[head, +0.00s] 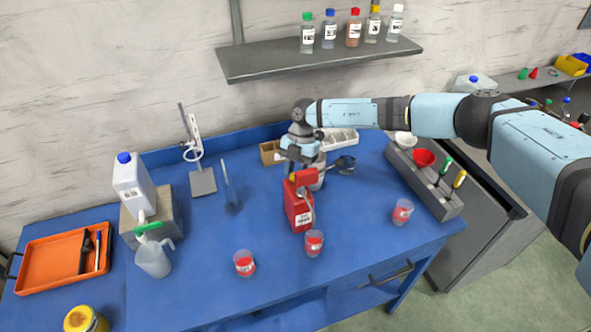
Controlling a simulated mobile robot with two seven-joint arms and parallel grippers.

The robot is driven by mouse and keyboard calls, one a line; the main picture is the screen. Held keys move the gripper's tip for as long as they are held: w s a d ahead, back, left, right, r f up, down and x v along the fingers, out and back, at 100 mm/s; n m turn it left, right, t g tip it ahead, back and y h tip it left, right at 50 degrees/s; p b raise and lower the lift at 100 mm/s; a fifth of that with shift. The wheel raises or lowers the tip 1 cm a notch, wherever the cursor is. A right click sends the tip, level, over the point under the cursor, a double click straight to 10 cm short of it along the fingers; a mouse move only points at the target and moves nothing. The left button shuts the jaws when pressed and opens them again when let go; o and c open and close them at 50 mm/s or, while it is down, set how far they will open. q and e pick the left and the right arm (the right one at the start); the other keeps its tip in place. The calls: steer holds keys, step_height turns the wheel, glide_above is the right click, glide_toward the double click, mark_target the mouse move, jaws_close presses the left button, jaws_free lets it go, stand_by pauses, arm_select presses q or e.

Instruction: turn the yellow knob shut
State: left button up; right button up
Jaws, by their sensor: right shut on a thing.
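My right gripper (296,168) reaches in from the right and points down over the middle of the blue bench. It is shut on the top of a red canister (299,208), which stands about upright with a white label on its front. The fingers partly hide the canister's top. I cannot make out a yellow knob. The tap on the white jug (131,182) at the left has a green handle (148,227), above a clear pitcher (154,259). My left gripper is not in view.
Clear cups with red marks (244,263) stand along the front of the blue bench (200,290). An orange tray (50,268) and a yellow-lidded jar (82,319) are at the left. A stand (203,182) is behind. A grey caddy (440,203) is at the right.

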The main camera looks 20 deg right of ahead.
steer(key=o, duration=0.9)
steer(key=shift+o, duration=0.2)
steer(key=b+v, duration=0.3)
steer(key=v, duration=1.1)
steer(key=shift+f, duration=0.15)
